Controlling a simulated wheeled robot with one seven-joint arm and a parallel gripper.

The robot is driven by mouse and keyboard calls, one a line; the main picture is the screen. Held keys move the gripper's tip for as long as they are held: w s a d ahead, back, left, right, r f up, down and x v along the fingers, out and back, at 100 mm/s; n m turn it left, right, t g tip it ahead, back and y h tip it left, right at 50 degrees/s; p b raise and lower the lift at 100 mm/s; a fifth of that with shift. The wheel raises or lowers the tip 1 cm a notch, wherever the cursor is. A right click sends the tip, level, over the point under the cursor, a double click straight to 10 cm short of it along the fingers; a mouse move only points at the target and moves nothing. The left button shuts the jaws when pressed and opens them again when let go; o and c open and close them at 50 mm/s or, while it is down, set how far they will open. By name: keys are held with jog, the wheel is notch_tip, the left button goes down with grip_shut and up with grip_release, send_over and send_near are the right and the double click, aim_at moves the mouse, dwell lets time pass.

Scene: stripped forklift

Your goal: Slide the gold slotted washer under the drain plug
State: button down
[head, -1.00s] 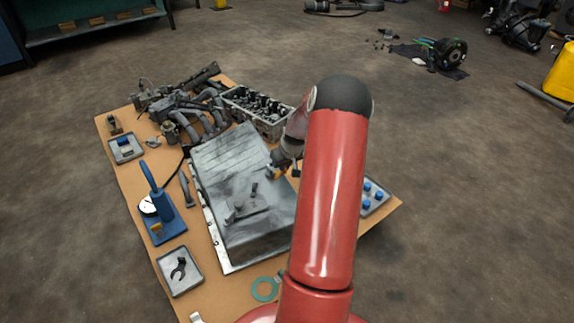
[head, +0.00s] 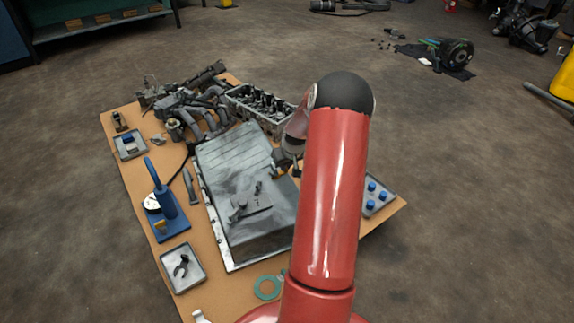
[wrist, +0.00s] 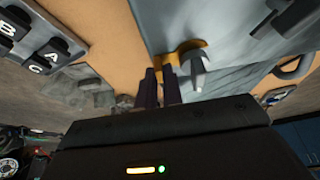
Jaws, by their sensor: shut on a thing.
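The gold slotted washer (wrist: 184,49) is at the fingertips of my gripper (wrist: 160,88) in the wrist view. My gripper is shut on it. A grey plug (wrist: 197,76), which looks like the drain plug, stands right against the washer and covers part of it. I cannot tell whether the slot is around the plug's shank. In the head view my gripper (head: 297,172) is at the right edge of the large grey pan (head: 232,160), mostly hidden behind my red arm. The washer and plug cannot be made out there.
A tray with blue caps (head: 389,196) lies right of my arm; lettered dark blocks (wrist: 54,47) show in the wrist view. A cylinder head (head: 255,108) and pipes lie behind the pan. A blue stand (head: 167,215), a clip tray (head: 172,280) and a green ring (head: 266,288) are nearer.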

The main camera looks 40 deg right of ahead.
jog(key=c, duration=1.5)
grip_release()
jog(key=shift+o, duration=0.2)
jog(key=shift+r, duration=0.1)
jog(key=d+p+v, duration=0.1)
jog(key=v, duration=0.6)
jog(key=shift+s+a+r, duration=0.2)
jog(key=shift+a+r, duration=0.1)
jog(key=shift+a, duration=0.2)
